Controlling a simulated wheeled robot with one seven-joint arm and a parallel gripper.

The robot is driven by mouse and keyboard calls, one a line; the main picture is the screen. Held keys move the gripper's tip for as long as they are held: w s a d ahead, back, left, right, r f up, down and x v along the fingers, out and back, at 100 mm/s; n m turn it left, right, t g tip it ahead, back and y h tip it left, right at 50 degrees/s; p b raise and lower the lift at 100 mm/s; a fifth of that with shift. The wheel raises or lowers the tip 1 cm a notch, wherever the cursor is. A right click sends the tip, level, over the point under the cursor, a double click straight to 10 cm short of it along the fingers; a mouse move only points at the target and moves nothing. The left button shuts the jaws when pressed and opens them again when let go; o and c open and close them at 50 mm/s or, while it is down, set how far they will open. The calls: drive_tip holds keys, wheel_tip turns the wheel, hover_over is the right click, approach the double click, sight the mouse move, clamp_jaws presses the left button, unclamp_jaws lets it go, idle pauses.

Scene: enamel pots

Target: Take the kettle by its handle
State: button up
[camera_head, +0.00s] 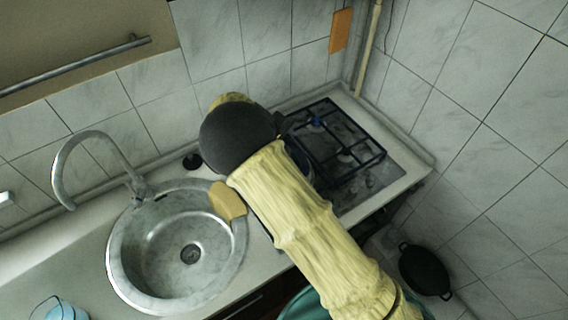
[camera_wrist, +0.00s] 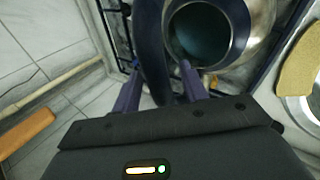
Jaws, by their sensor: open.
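In the wrist view a shiny metal kettle (camera_wrist: 262,22) with a round, dark, open top is close, at the upper right of my gripper (camera_wrist: 160,86). A dark upright band, which looks like the kettle's handle (camera_wrist: 149,45), runs between my two purple fingers. The fingers are open, one on each side of it, and I cannot tell whether either touches it. In the head view my arm and dark wrist hide the gripper and nearly all of the kettle; only a sliver of metal shows beside the arm.
A black gas hob (camera_head: 345,150) lies right of my arm, against the tiled corner. A round metal sink (camera_head: 140,250) with a tap is at left, with a tan sponge (camera_head: 228,201) on its rim. A black pan (camera_head: 424,270) is low at right; a light-blue vessel (camera_head: 62,311) is bottom left.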

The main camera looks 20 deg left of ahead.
idle(0.4)
drive_tip(key=shift+a, duration=0.1)
clamp_jaws()
drive_tip(key=shift+s, duration=0.15)
idle(0.4)
idle(0.5)
